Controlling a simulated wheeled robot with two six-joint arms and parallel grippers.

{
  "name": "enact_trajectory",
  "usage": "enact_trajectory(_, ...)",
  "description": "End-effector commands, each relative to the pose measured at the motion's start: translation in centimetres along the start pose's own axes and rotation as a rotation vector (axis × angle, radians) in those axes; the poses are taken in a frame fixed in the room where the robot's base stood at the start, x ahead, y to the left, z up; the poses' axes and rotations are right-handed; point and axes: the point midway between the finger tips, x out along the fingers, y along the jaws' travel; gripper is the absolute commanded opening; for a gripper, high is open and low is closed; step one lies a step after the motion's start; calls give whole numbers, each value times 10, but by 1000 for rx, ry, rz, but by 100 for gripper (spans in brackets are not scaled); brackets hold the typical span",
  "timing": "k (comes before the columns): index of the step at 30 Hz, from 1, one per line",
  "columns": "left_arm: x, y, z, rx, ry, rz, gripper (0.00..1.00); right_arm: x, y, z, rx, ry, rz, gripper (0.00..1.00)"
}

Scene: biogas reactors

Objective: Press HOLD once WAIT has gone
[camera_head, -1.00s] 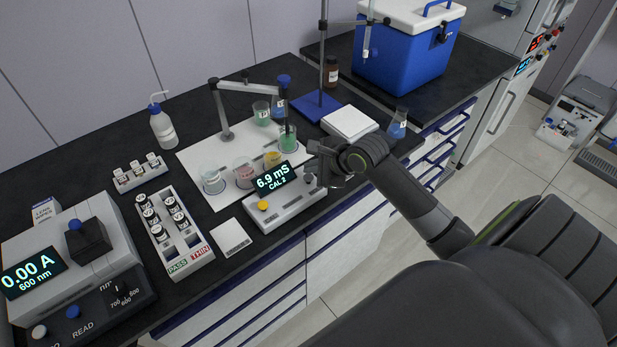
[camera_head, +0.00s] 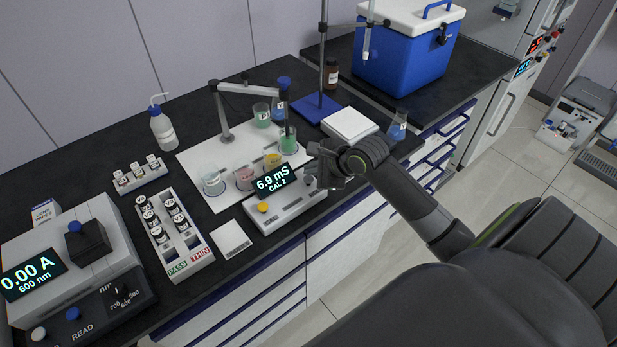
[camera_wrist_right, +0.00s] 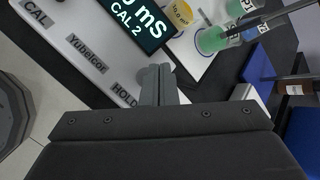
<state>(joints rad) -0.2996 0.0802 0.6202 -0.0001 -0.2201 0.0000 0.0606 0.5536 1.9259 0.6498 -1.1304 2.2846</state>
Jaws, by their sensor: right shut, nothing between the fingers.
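The meter (camera_head: 290,207) stands at the bench's front edge in the head view. Its display (camera_head: 274,182) reads 6.9 mS with CAL 2 below; no WAIT shows. The display also fills the top of the wrist view (camera_wrist_right: 138,22), partly cut off. The meter's HOLD label (camera_wrist_right: 124,94) is just left of my right gripper (camera_wrist_right: 160,72) in the wrist view. My right gripper is shut and empty, its fingertips over the meter's HOLD end. They partly cover a grey round button there; whether they touch it, I cannot tell. My left gripper is out of view.
Beakers of coloured liquid stand on a white mat (camera_head: 205,158) behind the meter, under a probe arm (camera_head: 245,89). A white pad (camera_head: 232,239) and a vial rack (camera_head: 198,259) lie to the left. A balance-like white block (camera_head: 349,123) is to the right.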

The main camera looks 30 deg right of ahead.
Motion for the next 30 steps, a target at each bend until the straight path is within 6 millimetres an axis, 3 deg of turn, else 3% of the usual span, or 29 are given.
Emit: enact_trajectory(30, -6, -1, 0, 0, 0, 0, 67, 1, 1, -1, 3, 0, 1, 0)
